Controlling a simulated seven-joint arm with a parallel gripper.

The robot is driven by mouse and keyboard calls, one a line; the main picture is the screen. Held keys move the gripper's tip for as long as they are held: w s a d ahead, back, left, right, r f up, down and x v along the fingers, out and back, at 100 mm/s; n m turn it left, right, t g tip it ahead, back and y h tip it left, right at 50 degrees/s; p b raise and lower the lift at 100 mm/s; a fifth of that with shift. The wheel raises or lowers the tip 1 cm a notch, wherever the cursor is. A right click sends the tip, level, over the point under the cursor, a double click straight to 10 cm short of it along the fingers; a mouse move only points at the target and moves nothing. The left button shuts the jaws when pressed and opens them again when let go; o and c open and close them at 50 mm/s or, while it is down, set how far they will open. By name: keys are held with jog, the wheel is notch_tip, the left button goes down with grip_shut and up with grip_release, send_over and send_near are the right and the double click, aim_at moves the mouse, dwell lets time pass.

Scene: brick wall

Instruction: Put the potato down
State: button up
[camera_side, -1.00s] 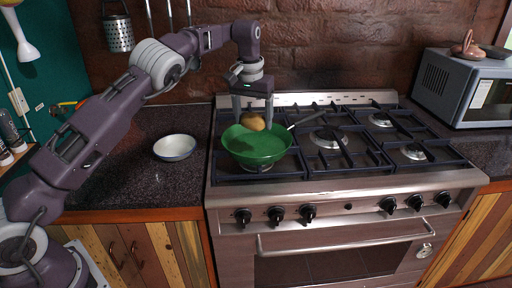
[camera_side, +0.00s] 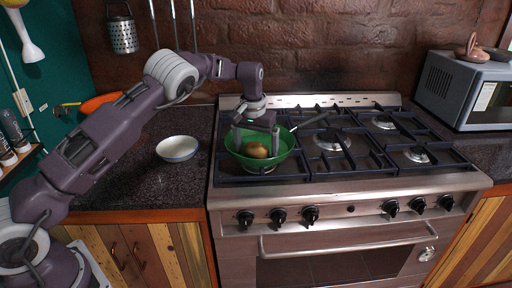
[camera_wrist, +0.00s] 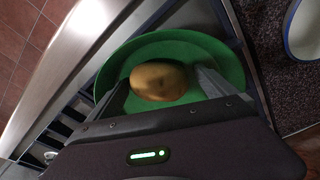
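The brown, rounded potato (camera_side: 255,151) lies in the green pan (camera_side: 283,153), which sits on the front-left burner of the stove. My gripper (camera_side: 256,146) is lowered into the pan, with one finger on each side of the potato. In the wrist view the potato (camera_wrist: 160,82) shows between the two fingertips (camera_wrist: 163,90), with small gaps beside it, so the gripper looks open. The green pan (camera_wrist: 195,44) surrounds the potato there. The potato's underside is hidden.
A white bowl (camera_side: 178,148) stands on the dark counter left of the stove. The pan's handle (camera_side: 312,120) points to the back right. Black grates (camera_side: 362,158) cover the stove. A microwave (camera_side: 465,88) stands at the right, and the brick wall is behind.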

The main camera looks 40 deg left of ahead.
aim_at(254, 148)
jog(key=s+r+t, duration=0.1)
jog(key=s+r, duration=0.2)
jog(key=r, duration=0.7)
jog(key=s+r, duration=0.4)
jog(key=r, duration=0.6)
jog(key=s+d+r+t+h, duration=0.1)
jog(key=s+r, duration=0.2)
jog(key=s, duration=0.2)
jog(key=s+d+r+h, duration=0.1)
jog(key=s+d+r, duration=0.15)
jog(key=s, duration=0.25)
jog(key=s+d+f+m+t, duration=0.1)
jog(key=s+d+f, duration=0.1)
jog(key=s, duration=1)
jog(key=s+d+f+m+t+y, duration=0.1)
jog(key=s+f, duration=0.4)
jog(key=s, duration=0.8)
jog(key=shift+s+d+m+y, duration=0.3)
jog(key=shift+d+m, duration=0.25)
jog(key=shift+m, duration=0.25)
